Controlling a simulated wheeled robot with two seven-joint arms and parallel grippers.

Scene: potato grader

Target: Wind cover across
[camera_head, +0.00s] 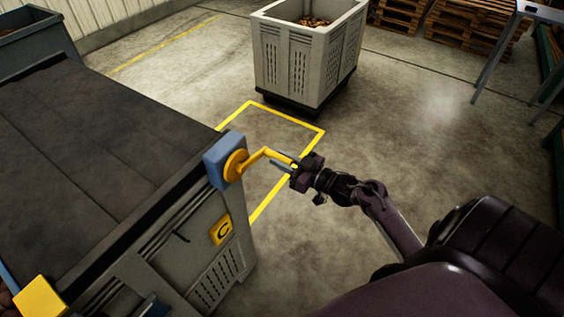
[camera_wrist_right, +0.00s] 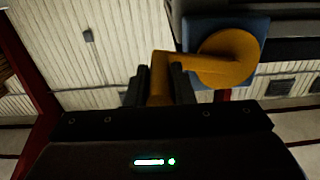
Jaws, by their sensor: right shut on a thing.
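The dark cover (camera_head: 95,150) lies over the top of the grey crate marked C (camera_head: 200,250) at the left of the head view. A yellow crank handle (camera_head: 256,159) with a round hub sits on a blue bracket (camera_head: 214,165) at the crate's near right corner. My right gripper (camera_head: 290,163) is shut on the crank's grip. In the right wrist view the crank (camera_wrist_right: 226,58) shows orange, with its grip between the two dark fingers (camera_wrist_right: 160,88). My left gripper is not in view.
A pale slatted crate (camera_head: 300,65) holding potatoes stands at the back. Wooden pallets (camera_head: 465,28) and a metal-legged table (camera_head: 540,12) are at the back right. A yellow floor outline (camera_head: 310,128) lies beside crate C. The floor between is clear.

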